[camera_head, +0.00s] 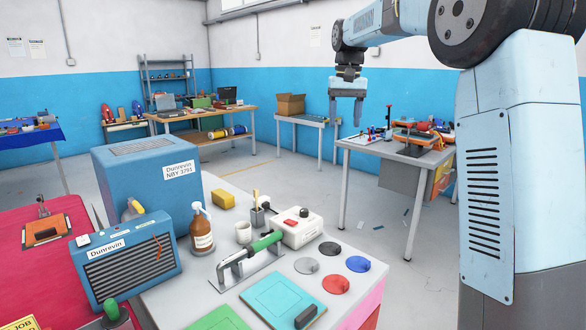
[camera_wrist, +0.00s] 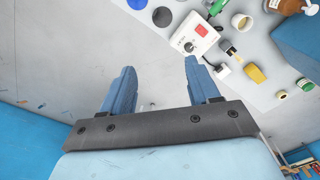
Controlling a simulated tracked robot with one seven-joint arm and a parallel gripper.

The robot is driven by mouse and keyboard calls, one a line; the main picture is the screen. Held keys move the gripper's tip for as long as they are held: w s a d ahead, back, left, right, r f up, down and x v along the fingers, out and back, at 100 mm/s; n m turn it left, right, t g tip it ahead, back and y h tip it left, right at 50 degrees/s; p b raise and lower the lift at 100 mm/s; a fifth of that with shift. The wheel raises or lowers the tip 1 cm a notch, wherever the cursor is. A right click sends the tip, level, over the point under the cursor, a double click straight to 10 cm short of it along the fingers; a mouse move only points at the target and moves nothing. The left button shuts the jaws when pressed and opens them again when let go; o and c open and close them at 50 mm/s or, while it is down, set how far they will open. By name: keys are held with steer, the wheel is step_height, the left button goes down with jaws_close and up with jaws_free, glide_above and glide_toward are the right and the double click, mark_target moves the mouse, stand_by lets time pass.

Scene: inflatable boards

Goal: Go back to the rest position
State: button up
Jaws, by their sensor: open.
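My gripper (camera_head: 346,122) hangs at the end of my raised arm, fingers pointing down, in the upper middle of the head view. Its two fingers are apart with nothing between them. In the wrist view the blue fingers of my gripper (camera_wrist: 157,85) are spread, with grey floor behind the gap. It is in the air, clear of the worktable (camera_head: 230,185) in the foreground. The column of my arm fills the right side of the head view.
The worktable holds a blue machine (camera_head: 150,185), a brown bottle (camera_head: 201,232), a white box with a red switch (camera_head: 297,228), a green-handled tool (camera_head: 250,258) and coloured discs (camera_head: 335,283). A second table (camera_head: 370,150) with tools stands behind. Open floor (camera_head: 300,185) lies between them.

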steer(key=s+d+f+t, duration=0.1)
steer(key=s+d, duration=0.2)
steer(key=s, duration=0.6)
steer(key=s+d+f+t, duration=0.1)
steer(key=s+d+t, duration=0.1)
steer(key=s, duration=0.8)
steer(key=s+d+f+t, duration=0.1)
steer(key=s+d+f, duration=0.15)
steer(key=s, duration=0.65)
steer(key=s+d+f+t, duration=0.1)
steer(key=s+f, duration=0.5)
steer(key=s, duration=0.3)
steer(key=shift+s+d+f, duration=0.25)
steer(key=shift+d, duration=0.15)
